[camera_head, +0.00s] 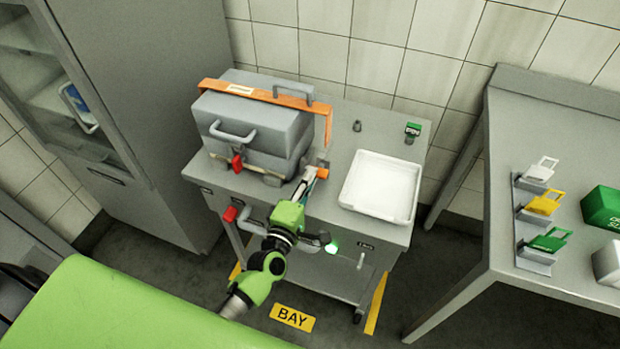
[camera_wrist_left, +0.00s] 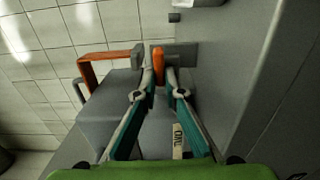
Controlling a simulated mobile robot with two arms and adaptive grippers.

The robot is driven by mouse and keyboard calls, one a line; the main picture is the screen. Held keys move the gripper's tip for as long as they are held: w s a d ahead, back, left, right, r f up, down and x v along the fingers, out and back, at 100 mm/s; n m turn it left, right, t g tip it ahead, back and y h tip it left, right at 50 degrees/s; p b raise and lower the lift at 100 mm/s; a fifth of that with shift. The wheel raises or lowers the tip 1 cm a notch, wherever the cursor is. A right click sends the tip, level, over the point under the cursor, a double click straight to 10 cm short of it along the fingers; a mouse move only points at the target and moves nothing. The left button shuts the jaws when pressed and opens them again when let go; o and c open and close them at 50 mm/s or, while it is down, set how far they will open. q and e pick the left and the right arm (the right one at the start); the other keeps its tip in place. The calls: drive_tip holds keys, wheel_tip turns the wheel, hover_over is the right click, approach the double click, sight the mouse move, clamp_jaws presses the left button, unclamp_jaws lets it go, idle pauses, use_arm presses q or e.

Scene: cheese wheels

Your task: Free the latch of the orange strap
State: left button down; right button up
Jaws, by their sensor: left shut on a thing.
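The orange strap (camera_head: 268,95) runs over the top of a grey case (camera_head: 255,120) on the steel cart and down its right side. It also shows in the left wrist view (camera_wrist_left: 95,62). The latch has a small orange lever (camera_head: 322,172) at the cart top, right of the case. In the left wrist view the lever (camera_wrist_left: 158,62) stands between my fingertips, in front of a grey plate (camera_wrist_left: 184,54). My left gripper (camera_head: 311,176) is shut on this lever. Whether the latch is free cannot be told. My right gripper is not in view.
A white tray (camera_head: 379,211) lies right of my left gripper on the cart. A red tag (camera_head: 237,163) hangs at the case front. A side table (camera_head: 550,130) at the right holds yellow, white and green padlock-like pieces. A cabinet (camera_head: 130,110) stands left.

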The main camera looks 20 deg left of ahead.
use_arm(q)
drive_tip(key=c, duration=2.1)
unclamp_jaws()
drive_tip(key=shift+c, duration=0.2)
drive_tip(key=shift+s, duration=0.15)
drive_tip(key=s, duration=1.1)
drive_tip(key=shift+s+a, duration=0.25)
drive_tip(key=shift+s, duration=0.15)
drive_tip(key=shift+d, duration=0.1)
